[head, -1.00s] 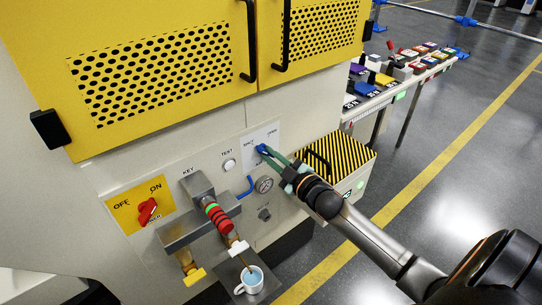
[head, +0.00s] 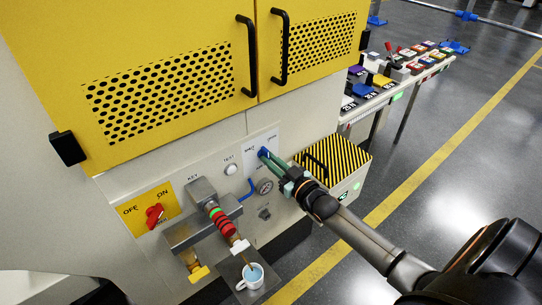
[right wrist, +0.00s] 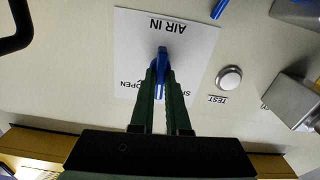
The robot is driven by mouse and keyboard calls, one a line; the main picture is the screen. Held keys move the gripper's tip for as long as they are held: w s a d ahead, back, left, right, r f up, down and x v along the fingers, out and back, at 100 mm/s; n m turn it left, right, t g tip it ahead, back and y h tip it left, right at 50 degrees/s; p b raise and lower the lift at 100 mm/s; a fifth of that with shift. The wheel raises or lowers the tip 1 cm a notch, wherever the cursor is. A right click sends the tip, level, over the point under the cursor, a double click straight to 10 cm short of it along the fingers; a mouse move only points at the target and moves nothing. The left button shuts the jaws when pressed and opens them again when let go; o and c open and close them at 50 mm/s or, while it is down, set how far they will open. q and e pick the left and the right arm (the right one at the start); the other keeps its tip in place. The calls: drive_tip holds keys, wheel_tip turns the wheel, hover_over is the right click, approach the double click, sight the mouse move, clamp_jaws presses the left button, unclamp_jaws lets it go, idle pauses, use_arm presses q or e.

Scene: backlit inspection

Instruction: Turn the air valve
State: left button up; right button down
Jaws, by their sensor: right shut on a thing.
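The air valve's blue handle (head: 263,152) is on a white plate (head: 262,142) on the machine's front panel. In the right wrist view, upside down, the plate (right wrist: 190,60) reads "AIR IN", with "OPEN" and a partly hidden "SHUT" label. My right gripper (head: 269,156) reaches in from the right and is shut on the blue handle. In the right wrist view the green fingers close on the handle (right wrist: 162,56), and its tip shows beyond them. The fingers hide part of the handle. My left gripper is not in view.
A mug (head: 250,277) stands under a tap. A striped box (head: 330,160) is close to my right arm. Black door handles (head: 280,45) jut out above.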

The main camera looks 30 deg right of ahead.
drive_tip(key=m+p, duration=0.1)
drive_tip(key=m, duration=0.8)
drive_tip(key=shift+m, duration=0.4)
idle(0.4)
drive_tip(key=c, duration=0.9)
unclamp_jaws()
drive_tip(key=shift+d, duration=0.1)
drive_tip(key=s+p, duration=0.1)
drive_tip(key=s, duration=1.1)
drive_tip(key=shift+s+d, duration=0.2)
drive_tip(key=shift+d, duration=0.25)
